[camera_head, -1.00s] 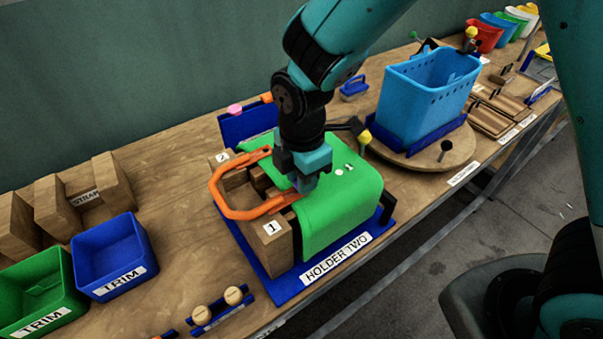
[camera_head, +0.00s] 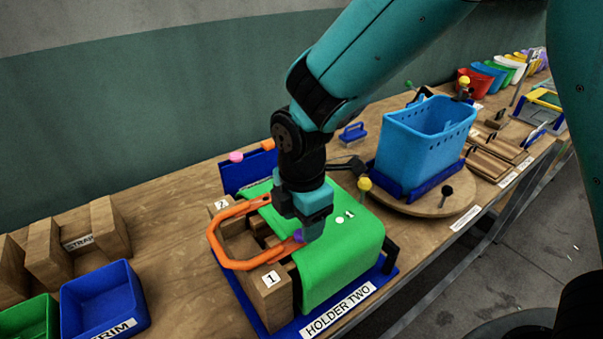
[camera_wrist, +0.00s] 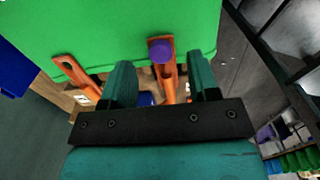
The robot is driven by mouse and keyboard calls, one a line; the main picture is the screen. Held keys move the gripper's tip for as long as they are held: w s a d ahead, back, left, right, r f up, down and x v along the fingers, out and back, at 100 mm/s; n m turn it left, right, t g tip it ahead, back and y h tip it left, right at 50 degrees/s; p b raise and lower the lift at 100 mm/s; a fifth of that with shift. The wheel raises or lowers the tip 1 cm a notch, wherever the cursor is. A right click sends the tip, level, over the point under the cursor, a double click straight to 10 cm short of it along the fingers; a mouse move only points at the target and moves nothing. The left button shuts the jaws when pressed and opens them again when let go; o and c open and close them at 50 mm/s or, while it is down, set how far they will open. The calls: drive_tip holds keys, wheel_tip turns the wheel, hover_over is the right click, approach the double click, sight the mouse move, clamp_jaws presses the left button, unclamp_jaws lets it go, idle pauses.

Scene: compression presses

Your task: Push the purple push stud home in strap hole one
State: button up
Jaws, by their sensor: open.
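The purple push stud (camera_head: 298,236) sits at the end of the orange strap (camera_head: 228,252) nearest the block marked 1. In the wrist view its round purple head (camera_wrist: 160,50) covers the strap hole there; I cannot tell how deep it sits. The strap's other end (camera_wrist: 70,68) shows an open hole without a stud. The strap lies over the green cover (camera_head: 335,265) on holder two (camera_head: 345,312). My gripper (camera_head: 308,232) is open right over the stud's end of the strap. In the wrist view its fingers (camera_wrist: 162,75) stand apart on either side of the strap.
A blue basket (camera_head: 420,140) stands on a round wooden turntable (camera_head: 432,202) to the right, with yellow- and black-headed knobs near it. Trim bins (camera_head: 105,298) and wooden blocks (camera_head: 108,225) are at the left. Bare bench (camera_head: 175,215) lies between.

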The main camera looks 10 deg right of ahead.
wheel_tip(320, 180, up, 15)
drive_tip(key=b, duration=0.1)
drive_tip(key=shift+f, duration=0.1)
drive_tip(key=s+d+f+m+y, duration=0.1)
drive_tip(key=s+d+m+y, duration=0.1)
drive_tip(key=s+m, duration=0.5)
drive_tip(key=s+d+f+m+y, duration=0.1)
drive_tip(key=s+d+m, duration=0.3)
drive_tip(key=s+m, duration=0.4)
drive_tip(key=shift+f+m+y, duration=0.25)
drive_tip(key=shift+m+y, duration=0.05)
drive_tip(key=shift+y, duration=0.3)
drive_tip(key=shift+d, duration=0.15)
idle(0.5)
